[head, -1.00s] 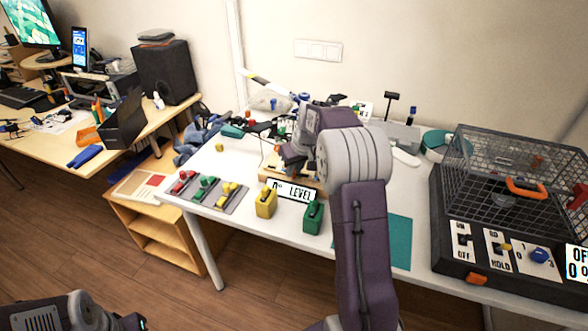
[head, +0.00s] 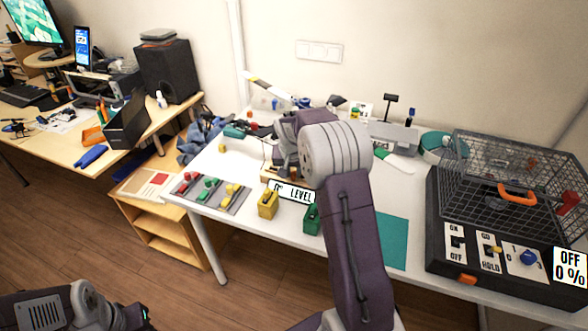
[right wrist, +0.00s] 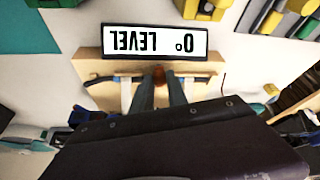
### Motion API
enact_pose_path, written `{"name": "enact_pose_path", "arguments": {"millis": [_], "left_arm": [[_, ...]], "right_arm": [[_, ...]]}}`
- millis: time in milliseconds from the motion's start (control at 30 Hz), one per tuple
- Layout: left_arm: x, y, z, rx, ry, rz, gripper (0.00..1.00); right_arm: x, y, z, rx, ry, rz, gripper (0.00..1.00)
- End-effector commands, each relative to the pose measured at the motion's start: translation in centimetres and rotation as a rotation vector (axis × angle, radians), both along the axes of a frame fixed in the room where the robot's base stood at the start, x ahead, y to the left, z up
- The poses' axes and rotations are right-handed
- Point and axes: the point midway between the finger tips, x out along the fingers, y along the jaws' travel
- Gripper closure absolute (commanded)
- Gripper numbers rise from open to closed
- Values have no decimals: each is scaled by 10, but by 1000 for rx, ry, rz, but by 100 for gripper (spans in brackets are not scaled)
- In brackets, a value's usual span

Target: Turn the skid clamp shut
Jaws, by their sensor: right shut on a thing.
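A wooden stand (right wrist: 90,68) carries a white sign (right wrist: 154,41) reading "0° LEVEL", upside down in the right wrist view. A dark skid rod (right wrist: 103,80) runs across the stand below the sign. A small red-brown clamp knob (right wrist: 160,76) sits at the middle of the rod. My right gripper (right wrist: 158,92) is shut on this knob, with a finger on each side. In the head view my right arm covers most of the stand; the sign (head: 291,190) shows beside it. Whether the clamp is tight cannot be seen.
A yellow block (head: 268,205) and a green block (head: 311,220) stand at the table's front edge. A grey tray (head: 233,207) with coloured pieces lies left of them. A black caged box (head: 450,205) with switches fills the right end. A teal mat (head: 394,240) lies bare.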

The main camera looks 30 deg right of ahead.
Motion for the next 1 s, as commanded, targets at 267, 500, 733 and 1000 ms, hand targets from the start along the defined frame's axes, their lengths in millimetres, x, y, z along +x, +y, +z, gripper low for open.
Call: {"name": "enact_pose_path", "arguments": {"millis": [267, 500, 733, 1000], "left_arm": [[0, 0, 1, 0, 0, 0, 64], [0, 0, 2, 0, 0, 0, 64], [0, 0, 2, 0, 0, 0, 64], [0, 0, 2, 0, 0, 0, 64]], "right_arm": [[1, 1, 0, 0, -1, -96, 100], [1, 1, 0, 0, -1, -120, 100], [1, 1, 0, 1, -1, -120, 100], [1, 1, 0, 1, -1, -120, 59]]}}
